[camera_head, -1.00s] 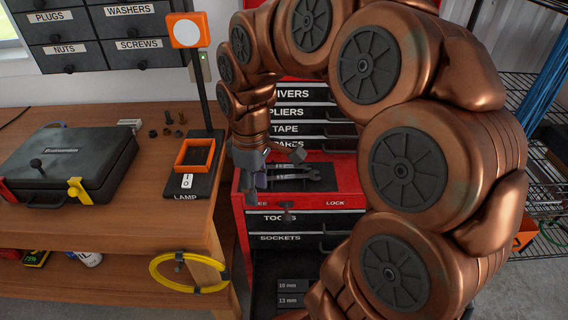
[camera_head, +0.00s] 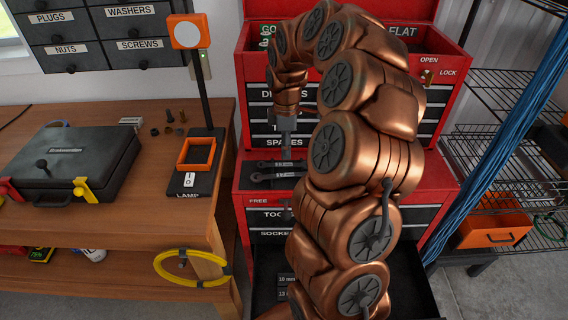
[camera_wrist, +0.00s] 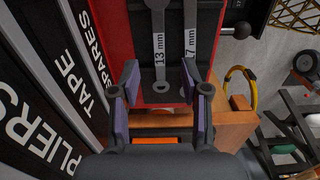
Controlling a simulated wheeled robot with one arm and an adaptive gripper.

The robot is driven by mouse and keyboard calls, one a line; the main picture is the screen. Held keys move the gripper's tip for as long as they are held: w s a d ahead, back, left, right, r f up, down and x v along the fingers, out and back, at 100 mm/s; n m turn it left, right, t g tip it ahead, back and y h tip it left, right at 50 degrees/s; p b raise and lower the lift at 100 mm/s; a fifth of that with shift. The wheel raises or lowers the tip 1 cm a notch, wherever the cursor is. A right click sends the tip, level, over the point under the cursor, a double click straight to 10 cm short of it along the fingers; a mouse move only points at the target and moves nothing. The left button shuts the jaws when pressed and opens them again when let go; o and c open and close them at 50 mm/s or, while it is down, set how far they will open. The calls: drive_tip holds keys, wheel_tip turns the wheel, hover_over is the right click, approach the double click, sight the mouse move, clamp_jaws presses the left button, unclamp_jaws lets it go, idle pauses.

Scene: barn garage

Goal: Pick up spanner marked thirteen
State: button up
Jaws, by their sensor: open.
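The spanner marked 13 mm (camera_wrist: 159,40) lies flat in a dark tray on the red cabinet in the wrist view, its ring end towards the bottom of the picture. It is the rear spanner in the head view (camera_head: 263,164). A spanner whose label reads 17 mm or similar (camera_wrist: 190,42) lies parallel to its right. My gripper (camera_wrist: 160,90) is open in the wrist view, its fingers on either side of the 13 mm spanner's ring end. Their height above it is hard to tell. In the head view my gripper (camera_head: 287,150) points down over the spanners.
The red tool chest (camera_head: 252,100) with labelled drawers rises close behind the spanners. The wooden workbench (camera_head: 150,215) stands left, with a lamp base (camera_head: 190,180) near its edge. Below, an open dark drawer (camera_head: 405,300) has size labels. A wire shelf (camera_head: 490,140) stands right.

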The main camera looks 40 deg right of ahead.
sight(284, 164)
drive_tip(key=shift+w+a+f+p, duration=0.1)
drive_tip(key=shift+f+p, duration=0.55)
drive_tip(key=shift+f, duration=0.75)
drive_tip(key=shift+w+a+f+p, duration=0.1)
drive_tip(key=shift+f+p, duration=0.55)
drive_tip(key=shift+f, duration=0.7)
clamp_jaws()
